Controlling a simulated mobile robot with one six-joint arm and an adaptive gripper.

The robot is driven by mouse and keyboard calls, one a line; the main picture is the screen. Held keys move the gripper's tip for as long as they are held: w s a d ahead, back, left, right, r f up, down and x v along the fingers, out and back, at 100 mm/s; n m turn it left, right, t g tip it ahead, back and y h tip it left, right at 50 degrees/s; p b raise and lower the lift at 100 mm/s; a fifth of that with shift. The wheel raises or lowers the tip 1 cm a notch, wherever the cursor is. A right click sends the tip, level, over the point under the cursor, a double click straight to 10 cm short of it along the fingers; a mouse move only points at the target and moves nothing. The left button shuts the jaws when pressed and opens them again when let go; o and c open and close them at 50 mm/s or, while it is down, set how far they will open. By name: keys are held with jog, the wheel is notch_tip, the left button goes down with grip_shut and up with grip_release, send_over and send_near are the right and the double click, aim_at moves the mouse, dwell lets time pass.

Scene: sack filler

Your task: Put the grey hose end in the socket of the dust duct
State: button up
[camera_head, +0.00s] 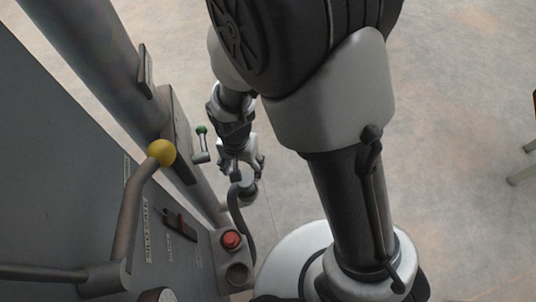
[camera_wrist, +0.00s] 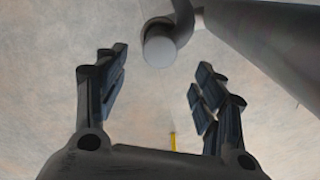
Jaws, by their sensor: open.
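The grey hose (camera_head: 247,228) hangs in a curve below my gripper (camera_head: 242,166) in the head view. In the wrist view its round, pale grey end (camera_wrist: 160,51) lies between and just beyond the fingertips of my gripper (camera_wrist: 162,68). The fingers are spread apart and nothing is clamped between them. I cannot tell the gap in depth between fingers and hose end. A thick grey pipe, seemingly the dust duct (camera_head: 93,48), slants down the left.
A green-knobbed handle (camera_head: 201,131) is close left of my gripper. The floor to the right is mostly clear.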

jog(key=shift+r, duration=0.1)
jog(key=d+r+n+t, duration=0.1)
jog(key=d+r, duration=0.5)
jog(key=r, duration=0.3)
jog(key=d+r+t, duration=0.1)
jog(key=d+r, duration=0.4)
jog(key=r, duration=0.4)
jog(key=s+d+r+n+t, duration=0.1)
jog(key=s+d+r+t, duration=0.1)
jog(key=s+d+r, duration=0.6)
jog(key=shift+s+d+r+n+t, duration=0.3)
jog(key=shift+s+d, duration=0.4)
jog(key=shift+d, duration=0.05)
